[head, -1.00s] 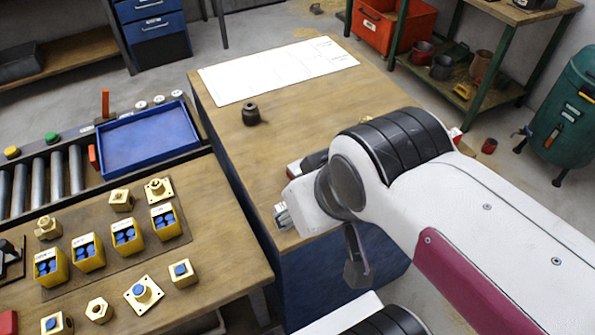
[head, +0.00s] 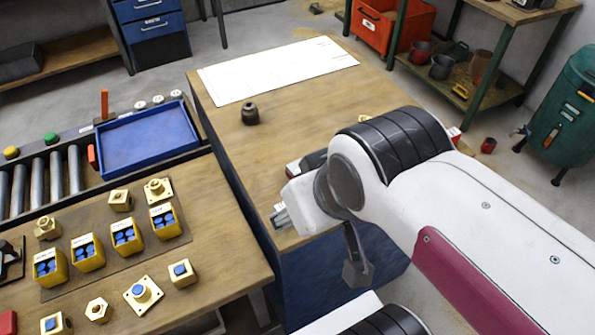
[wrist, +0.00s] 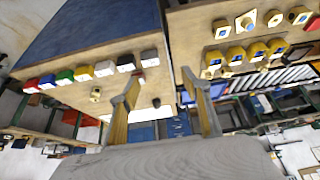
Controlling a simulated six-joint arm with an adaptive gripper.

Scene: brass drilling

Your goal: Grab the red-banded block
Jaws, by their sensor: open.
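A row of small blocks with coloured bands stands on the wooden table. The red-banded block (wrist: 31,85) is at the far left end of that row in the wrist view. In the head view only a red and white piece of it (head: 456,133) seems to show behind my arm. My gripper (wrist: 160,80) is open, with nothing between its fingers. It is well to the right of the red-banded block in the wrist view.
A dark knobbed weight (head: 250,113) and white sheet (head: 278,71) lie on the table. Yellow holders (head: 88,252) stand on the left bench.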

